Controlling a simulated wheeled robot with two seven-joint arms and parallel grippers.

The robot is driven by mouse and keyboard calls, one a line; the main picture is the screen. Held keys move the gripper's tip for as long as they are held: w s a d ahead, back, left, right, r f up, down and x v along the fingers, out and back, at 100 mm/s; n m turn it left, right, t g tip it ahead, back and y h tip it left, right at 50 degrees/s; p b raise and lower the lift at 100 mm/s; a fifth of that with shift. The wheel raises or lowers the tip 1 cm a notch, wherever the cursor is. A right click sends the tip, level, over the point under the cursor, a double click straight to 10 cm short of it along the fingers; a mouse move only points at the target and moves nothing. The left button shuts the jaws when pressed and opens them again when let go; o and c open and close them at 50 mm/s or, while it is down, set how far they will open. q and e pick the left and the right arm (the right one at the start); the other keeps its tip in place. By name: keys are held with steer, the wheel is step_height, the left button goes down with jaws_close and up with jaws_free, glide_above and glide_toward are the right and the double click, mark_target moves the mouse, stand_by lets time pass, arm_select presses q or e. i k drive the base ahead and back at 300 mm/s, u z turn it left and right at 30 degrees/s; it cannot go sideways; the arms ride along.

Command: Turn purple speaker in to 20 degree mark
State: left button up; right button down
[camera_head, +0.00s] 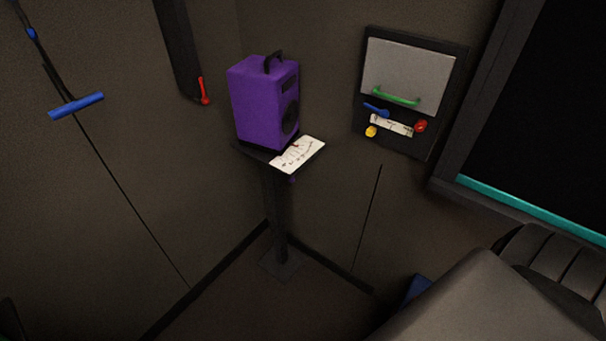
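The purple speaker (262,104) stands upright on a small dark stand (277,220) in the corner of the room. It has a dark handle on top, and its dark round driver faces right. A white angle card (298,154) with a printed scale lies at the front right of the speaker's base. A small red mark shows on the card, but the degree numbers are too small to read. Neither of my grippers can be made out in the view.
A wall panel (405,148) right of the speaker carries a grey cover with a green handle (396,97) and blue, yellow and red knobs. A blue T-handle (76,106) hangs at left. A red lever (203,91) is on the left wall. A large grey shape fills the lower right.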

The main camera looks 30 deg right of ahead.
mark_target(264, 90)
steer(key=z, duration=0.5)
steer(key=k, duration=1.25)
steer(key=z, duration=0.15)
steer(key=i, duration=0.8)
steer(key=z, duration=0.15)
